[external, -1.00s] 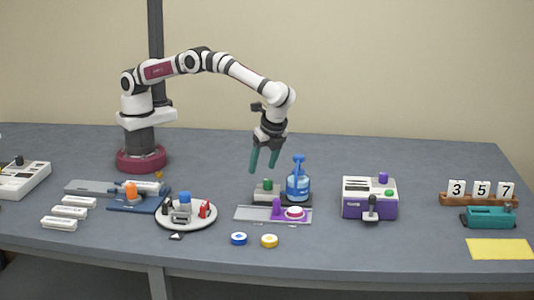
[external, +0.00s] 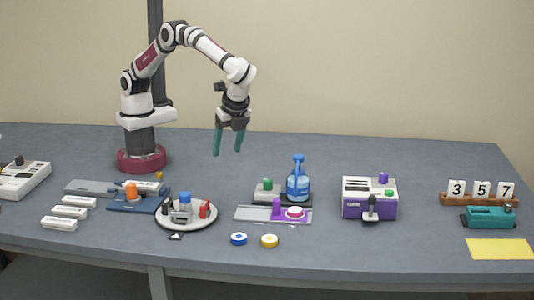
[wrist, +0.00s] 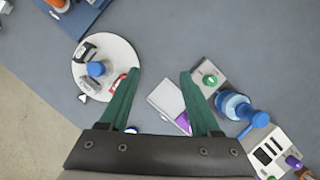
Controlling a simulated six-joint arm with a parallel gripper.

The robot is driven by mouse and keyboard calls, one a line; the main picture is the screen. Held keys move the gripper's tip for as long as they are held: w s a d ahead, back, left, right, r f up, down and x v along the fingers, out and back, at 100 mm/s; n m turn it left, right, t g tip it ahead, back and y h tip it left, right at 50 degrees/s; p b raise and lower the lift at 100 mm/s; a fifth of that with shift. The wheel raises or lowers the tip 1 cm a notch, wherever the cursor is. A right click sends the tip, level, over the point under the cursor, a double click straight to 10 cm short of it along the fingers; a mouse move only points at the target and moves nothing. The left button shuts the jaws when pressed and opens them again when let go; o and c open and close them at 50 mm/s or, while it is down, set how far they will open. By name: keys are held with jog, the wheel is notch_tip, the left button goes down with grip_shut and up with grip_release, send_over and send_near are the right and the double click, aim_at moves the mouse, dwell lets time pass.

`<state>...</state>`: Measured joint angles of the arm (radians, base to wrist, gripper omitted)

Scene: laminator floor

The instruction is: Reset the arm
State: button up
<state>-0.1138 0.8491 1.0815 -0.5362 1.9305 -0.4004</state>
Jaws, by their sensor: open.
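My gripper (external: 229,141) is open, with two green fingers pointing down. It hangs in the air above the back middle of the table, with nothing between its fingers.
Below lie a round white tray (external: 170,222) with small parts, a grey plate (external: 243,214) with purple pieces, and a blue bottle-like pump (external: 298,185). A purple-and-white box (external: 369,208) stands right, near number blocks (external: 481,189). The back of the table is clear.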

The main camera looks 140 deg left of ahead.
jog(key=s+d+r+m+t, duration=0.2)
jog(key=s+d+r, duration=0.1)
jog(key=s+r, duration=0.9)
jog(key=s+f+m+t, duration=0.1)
jog(key=s+f, duration=0.2)
jog(key=s, duration=0.6)
jog(key=s+f+m+t+y, duration=0.1)
jog(key=s+f, duration=0.1)
jog(key=s, duration=0.7)
jog(key=shift+s+d+f, duration=0.15)
jog(key=shift+d+f, duration=0.1)
jog(key=shift+f, duration=0.15)
